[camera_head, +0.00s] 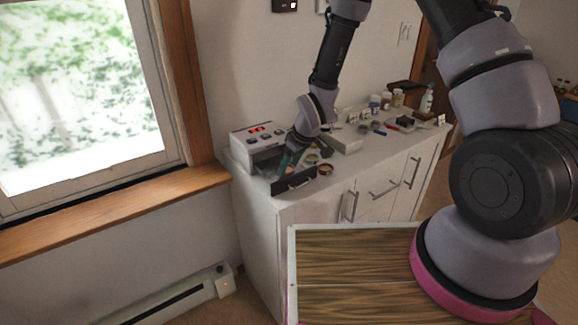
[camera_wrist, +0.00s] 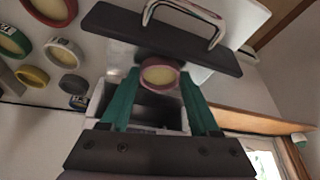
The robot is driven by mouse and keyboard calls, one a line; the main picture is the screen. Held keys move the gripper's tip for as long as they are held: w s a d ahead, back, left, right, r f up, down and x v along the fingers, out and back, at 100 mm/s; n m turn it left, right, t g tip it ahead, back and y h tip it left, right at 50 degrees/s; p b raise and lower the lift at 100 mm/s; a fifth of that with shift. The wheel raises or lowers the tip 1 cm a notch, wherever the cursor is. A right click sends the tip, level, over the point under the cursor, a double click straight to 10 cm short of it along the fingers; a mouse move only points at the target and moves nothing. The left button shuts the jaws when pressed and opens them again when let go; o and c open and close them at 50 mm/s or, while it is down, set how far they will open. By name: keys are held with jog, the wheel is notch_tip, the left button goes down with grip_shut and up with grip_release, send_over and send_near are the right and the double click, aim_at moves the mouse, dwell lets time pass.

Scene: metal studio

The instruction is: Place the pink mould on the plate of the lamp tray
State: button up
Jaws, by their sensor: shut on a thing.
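In the wrist view, the pink mould (camera_wrist: 160,75), a small round ring with a cream filling, sits between the teal fingertips of my gripper (camera_wrist: 160,79). The gripper is shut on it. The lamp tray (camera_wrist: 200,52) is pulled out, with a dark front and a metal handle; part of its pale plate (camera_wrist: 121,55) shows around the mould. I cannot tell whether the mould touches the plate. In the head view, my gripper (camera_head: 289,160) points down at the open tray (camera_head: 295,181) below the white lamp (camera_head: 257,139) with red digits. The mould is not clearly visible there.
Other round moulds, including a green one (camera_wrist: 62,53) and a red one (camera_wrist: 31,78), lie beside the tray. Bottles (camera_head: 427,100) and small items stand farther along the white cabinet top (camera_head: 352,157).

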jog(key=o, duration=1.5)
jog(key=shift+f, duration=0.15)
jog(key=shift+c, duration=0.2)
jog(key=s+d+r+m+t+h, duration=0.1)
jog(key=s+d+r+m, duration=0.1)
jog(key=d+r, duration=0.65)
jog(key=s+d+r+m+t, duration=0.1)
jog(key=s+d+r+m, duration=0.15)
jog(key=r, duration=1.05)
jog(key=s+d+r+m+t+h, duration=0.1)
jog(key=d+r+m, duration=0.2)
jog(key=d+r, duration=0.5)
jog(key=s+d+r+m, duration=0.2)
jog(key=s+r+m, duration=0.1)
jog(key=s+r, duration=0.3)
jog(key=s+d+r+m+t, duration=0.1)
jog(key=s+d+r+m, duration=0.2)
jog(key=s+r, duration=0.4)
jog(key=shift+s+d+y, duration=0.15)
jog(key=shift+s+y, duration=0.1)
jog(key=shift+y, duration=0.05)
